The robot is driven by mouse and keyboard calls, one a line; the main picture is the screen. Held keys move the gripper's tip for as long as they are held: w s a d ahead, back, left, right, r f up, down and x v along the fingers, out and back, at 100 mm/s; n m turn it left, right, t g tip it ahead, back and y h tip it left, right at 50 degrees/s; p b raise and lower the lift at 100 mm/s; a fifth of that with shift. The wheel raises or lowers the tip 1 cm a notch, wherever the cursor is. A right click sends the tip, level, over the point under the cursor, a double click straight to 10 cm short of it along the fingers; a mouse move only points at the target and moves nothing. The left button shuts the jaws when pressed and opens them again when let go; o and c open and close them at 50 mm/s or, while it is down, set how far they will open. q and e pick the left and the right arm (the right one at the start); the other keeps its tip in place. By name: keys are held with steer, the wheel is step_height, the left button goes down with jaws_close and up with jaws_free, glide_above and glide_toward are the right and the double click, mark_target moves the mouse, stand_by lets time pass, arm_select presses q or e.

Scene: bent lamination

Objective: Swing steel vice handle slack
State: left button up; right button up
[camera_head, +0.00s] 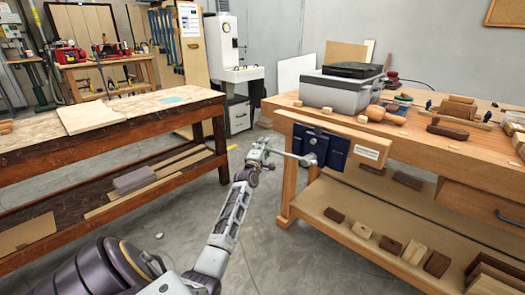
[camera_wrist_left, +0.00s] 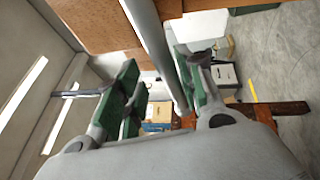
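The blue vice (camera_head: 336,150) is fixed to the front left of the right-hand workbench, behind a wooden jaw board. Its steel handle (camera_head: 293,155) reaches leftward from the vice's front towards my left gripper (camera_head: 262,151). In the left wrist view, the grey steel handle (camera_wrist_left: 154,38) runs down between the two green-padded fingers of my left gripper (camera_wrist_left: 158,62). The fingers are spread, with a visible gap on the left side of the bar. Whether the right finger touches the bar cannot be told. My right gripper is not in view.
The right workbench (camera_head: 283,103) carries a grey bin (camera_head: 343,92), wooden blocks and tools. Its lower shelf (camera_head: 333,208) holds several blocks. Another bench (camera_head: 165,121) stands at left. Bare concrete floor (camera_head: 290,260) lies between the benches.

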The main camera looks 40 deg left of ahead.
arm_select(q)
steer(key=shift+s, duration=0.1)
steer(key=p+v, duration=0.6)
steer(key=v, duration=0.9)
steer(key=shift+s+d+p, duration=0.25)
steer(key=shift+s+p, duration=0.05)
steer(key=shift+p, duration=0.1)
stand_by(1.9)
steer(key=shift+r, duration=0.1)
stand_by(0.5)
